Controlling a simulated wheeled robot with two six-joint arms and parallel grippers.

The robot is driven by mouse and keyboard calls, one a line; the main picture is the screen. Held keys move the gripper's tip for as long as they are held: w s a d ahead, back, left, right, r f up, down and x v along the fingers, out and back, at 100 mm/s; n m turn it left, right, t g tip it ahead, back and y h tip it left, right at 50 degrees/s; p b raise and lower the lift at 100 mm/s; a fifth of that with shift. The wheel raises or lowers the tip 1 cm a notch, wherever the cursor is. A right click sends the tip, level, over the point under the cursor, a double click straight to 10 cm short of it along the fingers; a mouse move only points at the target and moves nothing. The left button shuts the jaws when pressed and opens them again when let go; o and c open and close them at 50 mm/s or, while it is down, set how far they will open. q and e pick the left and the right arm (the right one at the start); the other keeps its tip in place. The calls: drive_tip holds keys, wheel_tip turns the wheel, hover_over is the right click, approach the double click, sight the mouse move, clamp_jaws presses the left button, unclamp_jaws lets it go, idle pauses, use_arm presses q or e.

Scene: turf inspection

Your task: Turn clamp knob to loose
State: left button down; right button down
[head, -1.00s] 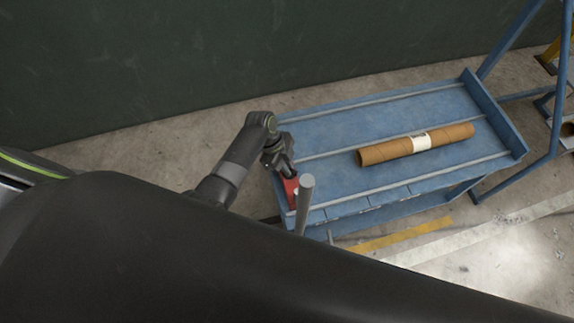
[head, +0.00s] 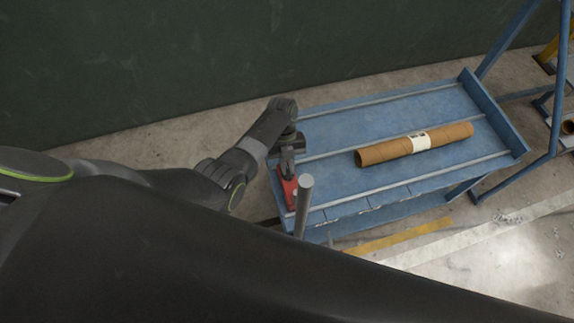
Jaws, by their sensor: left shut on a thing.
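The red clamp (head: 290,195) sits at the left end of the blue bench top, beside an upright grey post. Its knob is hidden under my gripper or too small to make out. My left gripper (head: 288,172) points down over the clamp and is shut on the clamp's upper part, where the knob would be; the fingertips are hard to see. My right gripper is not in view.
The grey post (head: 304,208) stands close to the right of the clamp. A brown cardboard tube (head: 450,136) with a white label lies on the blue bench (head: 350,118). A blue frame (head: 556,110) rises at the right. A dark green wall (head: 220,60) stands behind.

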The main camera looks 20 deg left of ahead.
use_arm(q)
drive_tip(key=m+y, duration=0.1)
drive_tip(key=m, duration=0.3)
drive_tip(key=shift+d+m+g+y+p, duration=0.15)
drive_tip(key=shift+m+g+y+p, duration=0.15)
drive_tip(key=shift+m+y+p, duration=0.1)
idle(0.4)
drive_tip(key=c, duration=1.5)
unclamp_jaws()
drive_tip(key=shift+r, duration=0.1)
drive_tip(key=shift+p+v, duration=0.85)
drive_tip(key=shift+v, duration=7.8)
